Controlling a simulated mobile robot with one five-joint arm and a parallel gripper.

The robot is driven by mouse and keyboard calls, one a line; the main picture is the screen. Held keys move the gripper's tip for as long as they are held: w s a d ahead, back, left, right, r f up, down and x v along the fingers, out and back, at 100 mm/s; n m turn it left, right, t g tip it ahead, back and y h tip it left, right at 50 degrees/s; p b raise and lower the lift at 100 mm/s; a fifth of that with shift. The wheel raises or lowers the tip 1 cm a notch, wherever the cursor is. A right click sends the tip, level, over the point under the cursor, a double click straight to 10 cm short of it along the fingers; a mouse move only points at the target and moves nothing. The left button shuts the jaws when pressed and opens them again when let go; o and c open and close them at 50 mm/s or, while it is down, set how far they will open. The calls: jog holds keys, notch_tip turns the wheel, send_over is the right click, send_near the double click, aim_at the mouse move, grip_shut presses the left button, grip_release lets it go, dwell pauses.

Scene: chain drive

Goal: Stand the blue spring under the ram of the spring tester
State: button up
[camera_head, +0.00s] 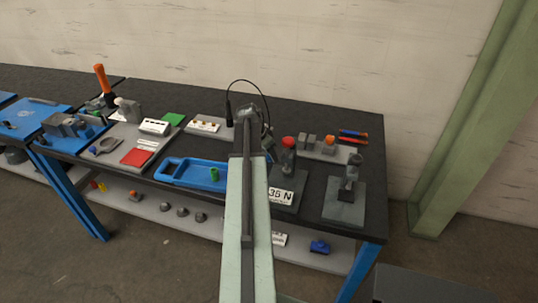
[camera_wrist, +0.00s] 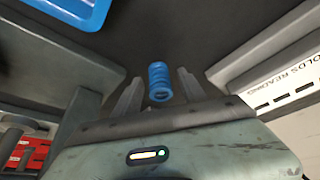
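The blue spring (camera_wrist: 158,82) shows in the wrist view between the two fingers of my gripper (camera_wrist: 158,77). A gap shows on each side of it, so my gripper is open and not touching it there. In the head view my arm hides most of the spring and the fingers. The spring tester (camera_head: 288,170), with a red knob and a "35 N" display (camera_head: 280,196), stands just right of my arm. Its ram and the space under it are too small to make out.
A blue tray (camera_head: 175,179) with a green spring (camera_head: 214,174) lies left of my arm. A second grey press (camera_head: 350,188) stands at the right end of the table. Grey blocks (camera_head: 308,141) and pliers (camera_head: 353,136) lie behind. A lettered white panel (camera_wrist: 290,85) is close on the wrist view's right.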

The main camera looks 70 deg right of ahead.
jog(key=p+v, duration=1.1)
jog(key=v, duration=0.1)
jog(key=shift+r, duration=0.15)
jog(key=shift+a, duration=0.1)
